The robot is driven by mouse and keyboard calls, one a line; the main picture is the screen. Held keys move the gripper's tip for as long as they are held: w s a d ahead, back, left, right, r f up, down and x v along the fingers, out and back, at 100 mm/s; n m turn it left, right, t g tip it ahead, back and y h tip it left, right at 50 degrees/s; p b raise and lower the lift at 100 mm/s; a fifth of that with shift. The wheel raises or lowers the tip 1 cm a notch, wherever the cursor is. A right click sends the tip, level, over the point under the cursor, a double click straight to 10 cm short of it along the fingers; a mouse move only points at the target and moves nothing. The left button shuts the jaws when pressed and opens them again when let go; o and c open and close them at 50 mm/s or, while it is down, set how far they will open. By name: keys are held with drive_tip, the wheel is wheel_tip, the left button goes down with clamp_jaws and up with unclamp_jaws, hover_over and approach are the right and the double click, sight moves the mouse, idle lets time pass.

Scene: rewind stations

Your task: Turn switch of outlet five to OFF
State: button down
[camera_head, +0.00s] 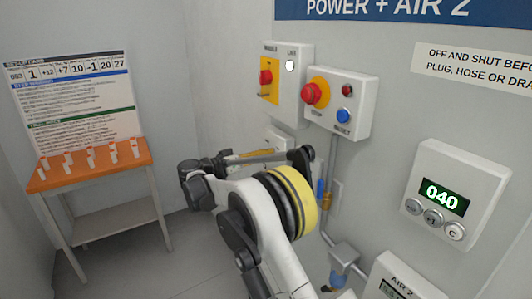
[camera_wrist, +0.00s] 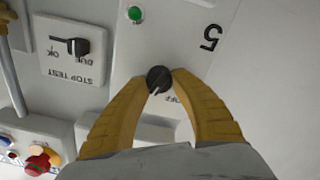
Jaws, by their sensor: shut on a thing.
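The black rotary switch (camera_wrist: 158,74) of outlet five is in the middle of the wrist view, on a pale panel (camera_wrist: 180,40) marked with an upside-down 5. A green lamp (camera_wrist: 135,13) on the panel is near the top edge. The word OFF is partly visible just beside the switch, below it in the picture. My gripper (camera_wrist: 160,82) has its two yellow fingers closed on the switch, one on each side. The exact pointer direction of the switch is hard to read. In the head view my arm hides the switch and the fingers.
A STOP TEST box (camera_wrist: 75,50) with a black lever is left of the panel, close to my left finger. A red knob (camera_wrist: 38,163) is at the lower left. In the head view, wall boxes and a display (camera_head: 442,195) reading 040 are right of my arm; an orange table (camera_head: 90,172) is left.

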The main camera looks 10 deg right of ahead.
drive_tip(key=n+p, duration=0.1)
drive_tip(key=n, duration=0.5)
drive_tip(key=shift+w, duration=0.1)
drive_tip(key=n, duration=0.6)
drive_tip(key=shift+f+n+p, duration=0.15)
drive_tip(key=shift+n+p, duration=0.15)
idle(0.3)
drive_tip(key=c, duration=1)
unclamp_jaws()
drive_tip(key=shift+d, duration=0.1)
drive_tip(key=shift+c, duration=0.2)
drive_tip(key=v, duration=1.2)
